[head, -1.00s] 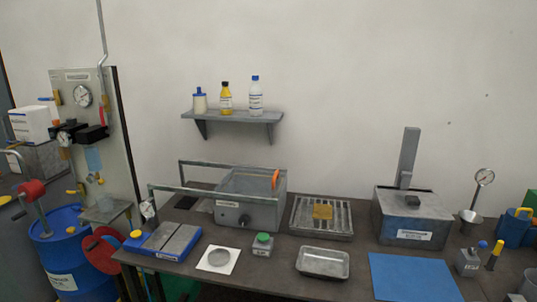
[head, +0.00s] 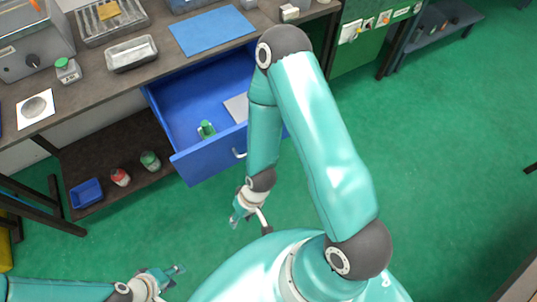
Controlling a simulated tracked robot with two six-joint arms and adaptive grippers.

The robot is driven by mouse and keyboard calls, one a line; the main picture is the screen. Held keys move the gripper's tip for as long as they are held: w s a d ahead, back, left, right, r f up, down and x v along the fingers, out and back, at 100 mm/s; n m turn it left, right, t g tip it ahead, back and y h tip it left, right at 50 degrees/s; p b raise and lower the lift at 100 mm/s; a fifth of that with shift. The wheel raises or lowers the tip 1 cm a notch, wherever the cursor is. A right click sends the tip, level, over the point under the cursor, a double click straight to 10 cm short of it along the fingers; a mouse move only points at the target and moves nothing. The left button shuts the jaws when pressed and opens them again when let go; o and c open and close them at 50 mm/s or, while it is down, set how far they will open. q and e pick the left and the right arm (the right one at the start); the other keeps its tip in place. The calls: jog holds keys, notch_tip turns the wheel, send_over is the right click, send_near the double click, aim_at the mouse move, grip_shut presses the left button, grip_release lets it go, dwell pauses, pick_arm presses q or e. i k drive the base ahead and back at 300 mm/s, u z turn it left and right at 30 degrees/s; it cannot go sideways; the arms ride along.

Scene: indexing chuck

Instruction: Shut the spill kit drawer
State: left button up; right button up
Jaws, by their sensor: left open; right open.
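The blue drawer (head: 208,162) is pulled out from under the bench in the head view. A green-topped bottle (head: 206,129) and a light grey flat item (head: 237,107) lie inside it. Its front carries a pale handle (head: 239,153). My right gripper (head: 236,218) is open and empty, below and in front of the drawer front, apart from the handle as far as I can tell. My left gripper (head: 178,278) is open and empty, low in the picture and well away from the drawer. My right arm covers the drawer's right end.
The bench top (head: 105,93) holds a blue mat (head: 212,30), a metal tray (head: 131,52) and a green-capped bottle (head: 67,70). A lower shelf (head: 113,170) bears a small blue bin (head: 86,193) and two jars. Green floor (head: 440,150) is free at right.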

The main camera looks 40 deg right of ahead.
aim_at(183, 98)
jog(key=k, duration=0.8)
jog(key=z, duration=0.5)
jog(key=i, duration=1.1)
jog(key=z, duration=0.4)
